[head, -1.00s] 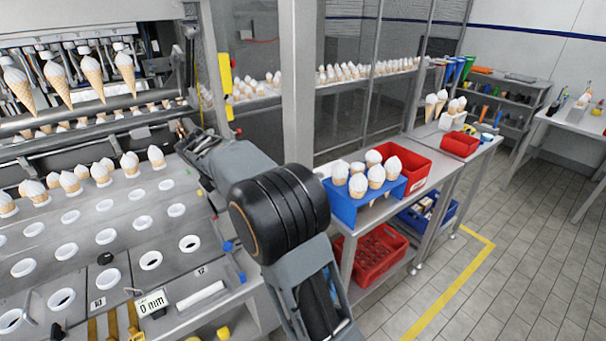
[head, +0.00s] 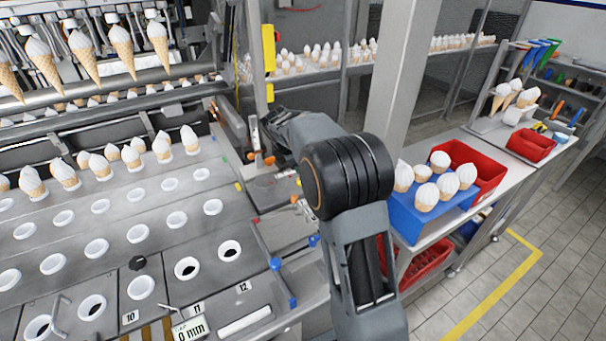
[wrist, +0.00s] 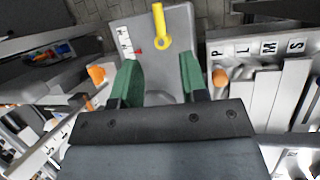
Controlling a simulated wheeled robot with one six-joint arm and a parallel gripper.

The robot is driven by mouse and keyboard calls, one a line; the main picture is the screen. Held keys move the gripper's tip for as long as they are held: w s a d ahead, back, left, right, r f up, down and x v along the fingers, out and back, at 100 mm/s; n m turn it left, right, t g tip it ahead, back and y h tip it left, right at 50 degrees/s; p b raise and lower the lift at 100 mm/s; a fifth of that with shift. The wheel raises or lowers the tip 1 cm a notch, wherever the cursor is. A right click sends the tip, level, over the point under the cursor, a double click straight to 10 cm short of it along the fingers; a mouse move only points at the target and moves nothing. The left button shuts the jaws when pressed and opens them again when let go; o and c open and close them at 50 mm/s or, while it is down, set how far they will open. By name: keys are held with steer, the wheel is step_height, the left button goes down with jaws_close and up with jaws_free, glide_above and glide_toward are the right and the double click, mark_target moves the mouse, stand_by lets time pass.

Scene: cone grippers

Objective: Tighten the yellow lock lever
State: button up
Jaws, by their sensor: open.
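The yellow lock lever (wrist: 159,27) shows in the wrist view, with a ring-shaped end lying on a grey plate (wrist: 183,22). My gripper (wrist: 162,80) is open, with its two green fingers apart and nothing between them. The lever is beyond the fingertips, near the middle of the gap and not touching them. In the head view I cannot make out the lever or the fingers; my forearm reaches toward the machine's right edge.
Orange knobs (wrist: 96,74) (wrist: 220,77) flank the fingers in the wrist view. The head view shows the perforated machine bed (head: 110,235), a metal post (head: 400,80), a blue cone holder (head: 408,214) and a red bin (head: 485,172). Tiled floor at the right is clear.

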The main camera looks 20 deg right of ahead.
steer(key=x, duration=0.8)
steer(key=shift+d+f, duration=0.2)
steer(key=shift+c, duration=0.4)
steer(key=shift+p, duration=0.3)
jaws_close()
